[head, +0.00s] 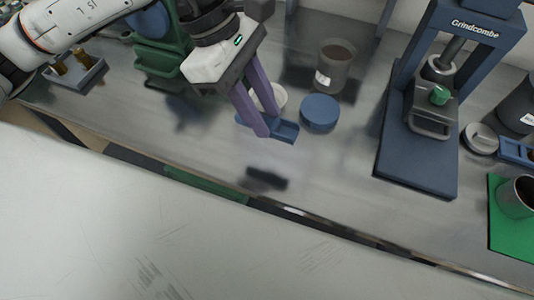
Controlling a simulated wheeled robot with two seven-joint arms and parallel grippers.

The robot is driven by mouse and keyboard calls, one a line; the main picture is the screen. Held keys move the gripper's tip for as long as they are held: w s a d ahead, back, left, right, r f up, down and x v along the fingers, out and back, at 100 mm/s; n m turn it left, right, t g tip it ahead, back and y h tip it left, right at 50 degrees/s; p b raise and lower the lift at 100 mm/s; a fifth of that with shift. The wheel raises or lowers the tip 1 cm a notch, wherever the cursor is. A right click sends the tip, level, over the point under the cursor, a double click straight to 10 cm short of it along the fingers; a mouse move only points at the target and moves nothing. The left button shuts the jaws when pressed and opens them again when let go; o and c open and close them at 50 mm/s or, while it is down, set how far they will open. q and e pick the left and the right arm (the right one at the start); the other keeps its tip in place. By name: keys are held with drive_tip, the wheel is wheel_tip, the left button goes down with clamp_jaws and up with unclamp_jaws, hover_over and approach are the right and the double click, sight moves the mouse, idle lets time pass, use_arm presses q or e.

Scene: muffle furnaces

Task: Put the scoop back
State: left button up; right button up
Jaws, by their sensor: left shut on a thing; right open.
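My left gripper (267,124) comes in from the upper left, its purple fingers pointing down. It is shut on a small blue scoop (285,131), whose open tray end sticks out to the right of the fingers. The fingers hide part of the scoop. The scoop seems to be held above the metal counter (225,150), with a dark shadow below it near the front edge. My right gripper is not in view.
A blue round lid (320,114) and an open grey jar (334,66) stand right of the scoop. Farther right are a blue press (415,150), a round lid (480,138), a blue tray-like piece (516,150) and a cup (516,197) on a green mat (508,238).

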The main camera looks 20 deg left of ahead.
use_arm(q)
drive_tip(key=shift+f, duration=5.1)
drive_tip(key=o, duration=1.1)
drive_tip(key=shift+c, duration=0.2)
drive_tip(key=v, duration=1.2)
drive_tip(key=shift+d+r, duration=0.1)
drive_tip(key=shift+r, duration=0.1)
